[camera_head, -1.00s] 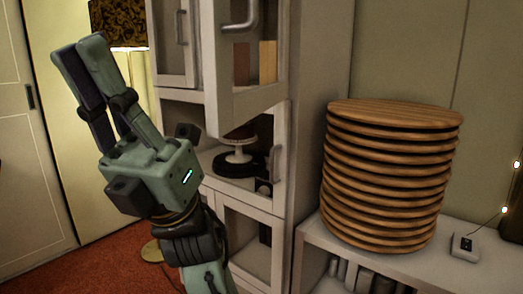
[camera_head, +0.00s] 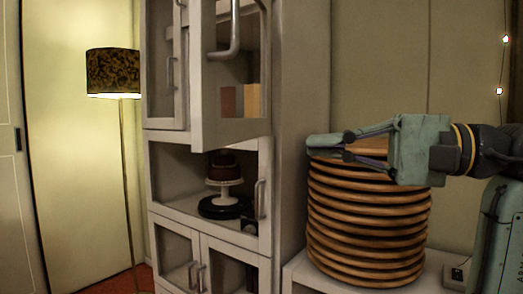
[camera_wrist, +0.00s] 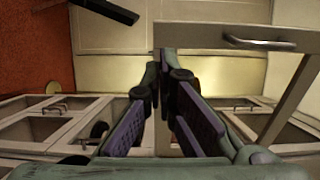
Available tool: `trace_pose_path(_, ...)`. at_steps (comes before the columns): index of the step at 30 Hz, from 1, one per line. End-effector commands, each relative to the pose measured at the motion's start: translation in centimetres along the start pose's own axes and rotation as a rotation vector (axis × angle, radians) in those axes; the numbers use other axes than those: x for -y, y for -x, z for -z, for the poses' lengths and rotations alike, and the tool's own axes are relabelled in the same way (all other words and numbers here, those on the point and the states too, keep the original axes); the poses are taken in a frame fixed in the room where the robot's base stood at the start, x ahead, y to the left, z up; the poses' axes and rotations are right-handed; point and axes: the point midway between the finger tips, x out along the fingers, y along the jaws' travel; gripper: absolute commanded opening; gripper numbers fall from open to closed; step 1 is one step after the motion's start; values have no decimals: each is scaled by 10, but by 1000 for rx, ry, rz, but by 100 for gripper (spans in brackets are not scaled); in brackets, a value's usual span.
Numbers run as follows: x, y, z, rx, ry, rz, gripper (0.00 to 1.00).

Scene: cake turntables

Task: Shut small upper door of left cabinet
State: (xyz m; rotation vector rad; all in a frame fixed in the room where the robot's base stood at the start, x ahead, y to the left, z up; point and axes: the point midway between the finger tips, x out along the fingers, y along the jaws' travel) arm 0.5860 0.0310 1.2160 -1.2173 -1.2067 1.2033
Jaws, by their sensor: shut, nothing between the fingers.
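The tall white cabinet (camera_head: 292,110) stands left of centre in the head view. Its small upper door (camera_head: 232,134), white-framed with a glass pane and a grey bar handle (camera_head: 222,40), stands open and swung outward. In the wrist view a white-framed door (camera_wrist: 289,88) with a bar handle (camera_wrist: 258,43) stands out on the right, close to the fingers. My gripper (camera_head: 318,147) is shut and empty. In the head view it points left, in front of the wooden stack's top and right of the open door. The shut fingertips also show in the wrist view (camera_wrist: 166,62).
A tall stack of round wooden boards (camera_head: 366,230) stands on a low white shelf (camera_head: 305,276), partly behind my gripper. A cake stand (camera_head: 223,190) with a dark cake sits in the cabinet's open middle compartment. A floor lamp (camera_head: 112,72) stands left of the cabinet.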

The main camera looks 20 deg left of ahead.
Motion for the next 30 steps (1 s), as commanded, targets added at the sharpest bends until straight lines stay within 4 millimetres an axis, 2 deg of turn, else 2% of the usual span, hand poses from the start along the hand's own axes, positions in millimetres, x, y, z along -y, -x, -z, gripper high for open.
trace_pose_path(18,2,-116,-2,10,-4,3,0)
trace_pose_path(24,1,-134,-2,9,-7,3,0)
trace_pose_path(30,0,-137,-1,7,-7,3,0)
